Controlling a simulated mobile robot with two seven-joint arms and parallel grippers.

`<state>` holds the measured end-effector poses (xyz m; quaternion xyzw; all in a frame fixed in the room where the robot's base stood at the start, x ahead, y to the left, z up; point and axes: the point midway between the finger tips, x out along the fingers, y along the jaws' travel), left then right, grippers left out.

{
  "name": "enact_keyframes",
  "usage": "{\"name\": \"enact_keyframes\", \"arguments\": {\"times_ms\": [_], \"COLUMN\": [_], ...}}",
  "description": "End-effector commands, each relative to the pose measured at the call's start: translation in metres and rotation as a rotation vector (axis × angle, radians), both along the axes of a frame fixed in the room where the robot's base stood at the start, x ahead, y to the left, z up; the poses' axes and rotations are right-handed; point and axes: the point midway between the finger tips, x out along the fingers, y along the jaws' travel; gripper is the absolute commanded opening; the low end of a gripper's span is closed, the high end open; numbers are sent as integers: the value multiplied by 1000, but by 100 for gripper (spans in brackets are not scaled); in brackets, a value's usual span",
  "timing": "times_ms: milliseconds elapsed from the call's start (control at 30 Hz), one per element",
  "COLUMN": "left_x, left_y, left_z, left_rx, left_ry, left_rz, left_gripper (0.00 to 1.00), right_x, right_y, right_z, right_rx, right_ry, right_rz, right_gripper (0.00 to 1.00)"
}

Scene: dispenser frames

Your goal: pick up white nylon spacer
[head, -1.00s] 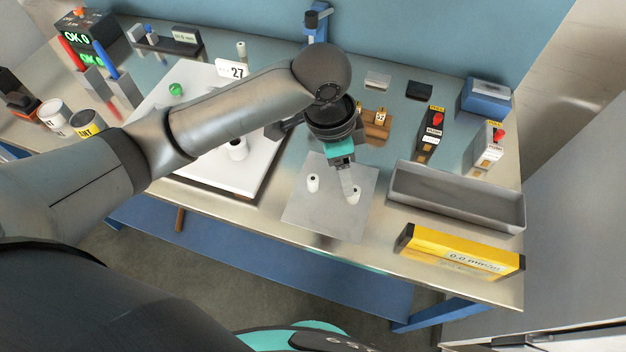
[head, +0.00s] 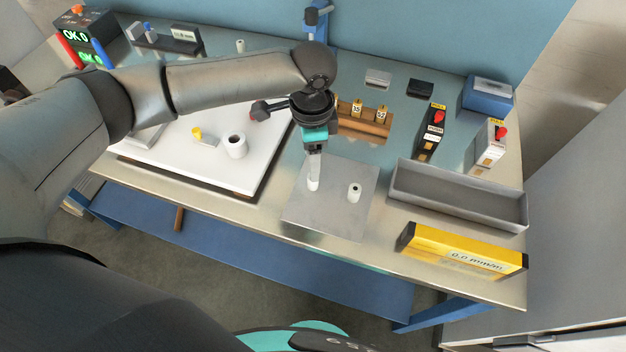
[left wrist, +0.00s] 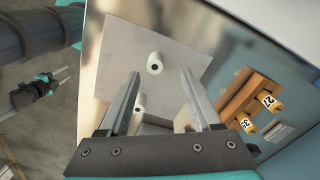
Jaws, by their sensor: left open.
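Two white cylindrical spacers stand on a grey square plate (head: 330,221). The left spacer (head: 313,184) is right under my left gripper (head: 313,172); the right spacer (head: 354,192) stands apart. In the left wrist view my left gripper (left wrist: 158,78) is open, its fingers spread. One spacer (left wrist: 139,103) shows between the fingers, nearer the left finger, not gripped. The other spacer (left wrist: 154,63) shows beyond the fingertips. My right gripper (left wrist: 62,75) shows small at the left of the wrist view, away from the plate; its opening is unclear.
A wooden block with numbered brass pieces (head: 365,124) is behind the plate. A white board (head: 222,175) with a larger white cylinder (head: 235,146) is to the left.

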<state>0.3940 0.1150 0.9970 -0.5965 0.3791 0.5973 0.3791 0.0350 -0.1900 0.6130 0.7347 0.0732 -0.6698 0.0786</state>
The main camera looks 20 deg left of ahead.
Motion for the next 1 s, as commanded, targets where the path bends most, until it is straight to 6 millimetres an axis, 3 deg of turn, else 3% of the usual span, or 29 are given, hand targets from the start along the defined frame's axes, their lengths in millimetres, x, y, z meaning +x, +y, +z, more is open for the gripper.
{"name": "enact_keyframes", "arguments": {"times_ms": [233, 500, 800, 1000], "left_x": [-2, -7, -7, -7], "left_y": [-2, -4, -5, -4], "left_z": [-18, -56, -61, -61], "left_rx": [0, 1, 0, 0], "left_ry": [1, 0, -1, -1], "left_rz": [-2, -1, -3, -2], "left_gripper": [65, 65, 65, 44], "right_x": [0, 0, -1, -1], "right_y": [0, 1, 1, 1], "right_z": [-2, -6, -6, -6], "right_rx": [1, 1, 1, 1], "right_ry": [0, 0, 0, 0], "right_rz": [1, 1, 1, 1], "right_gripper": [50, 50, 50, 50]}}
